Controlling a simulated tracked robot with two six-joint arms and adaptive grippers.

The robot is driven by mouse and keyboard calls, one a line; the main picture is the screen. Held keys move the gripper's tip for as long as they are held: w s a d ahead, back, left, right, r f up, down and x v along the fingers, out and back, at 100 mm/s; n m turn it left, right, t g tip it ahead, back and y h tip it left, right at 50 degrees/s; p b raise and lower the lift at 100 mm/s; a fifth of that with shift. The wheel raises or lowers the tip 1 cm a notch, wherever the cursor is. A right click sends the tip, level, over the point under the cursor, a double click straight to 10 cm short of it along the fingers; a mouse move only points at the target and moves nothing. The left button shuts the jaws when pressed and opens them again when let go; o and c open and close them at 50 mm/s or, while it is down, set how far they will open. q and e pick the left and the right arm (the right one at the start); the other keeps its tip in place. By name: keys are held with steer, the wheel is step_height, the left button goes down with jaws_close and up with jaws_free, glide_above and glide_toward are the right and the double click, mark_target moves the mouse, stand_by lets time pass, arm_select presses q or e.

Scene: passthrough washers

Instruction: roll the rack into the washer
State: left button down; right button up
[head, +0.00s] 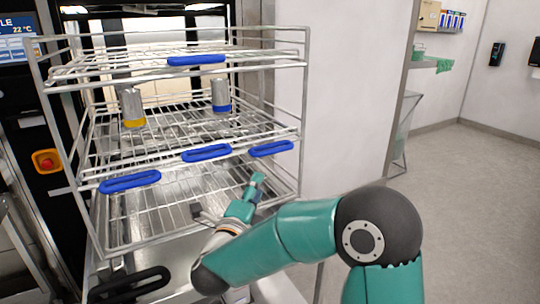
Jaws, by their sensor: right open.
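The wire rack (170,69) stands in front of the open washer (135,30), with blue handles on its front bars. It has several tiers. Two metal cylinders, one with a yellow base (132,106) and one with a blue base (221,94), stand on its middle tier. My right gripper (228,197) is open at the rack's lower front, below the blue handles. I cannot tell whether it touches the rack. My left gripper is not in view. How far the rack reaches into the washer is hard to tell.
A dark control panel with a screen (17,42) and a red button on yellow (46,161) is at the left. A white wall (345,90) is right of the rack. A shelf (428,62) stands beyond it. Grey floor (480,200) is clear at the right.

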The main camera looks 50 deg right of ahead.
mark_target(275, 151)
steer(key=p+x, duration=0.3)
steer(key=x, duration=1.3)
steer(key=shift+w+d+p, duration=0.15)
steer(key=shift+d+p, duration=0.1)
steer(key=shift+p, duration=0.15)
jaws_close()
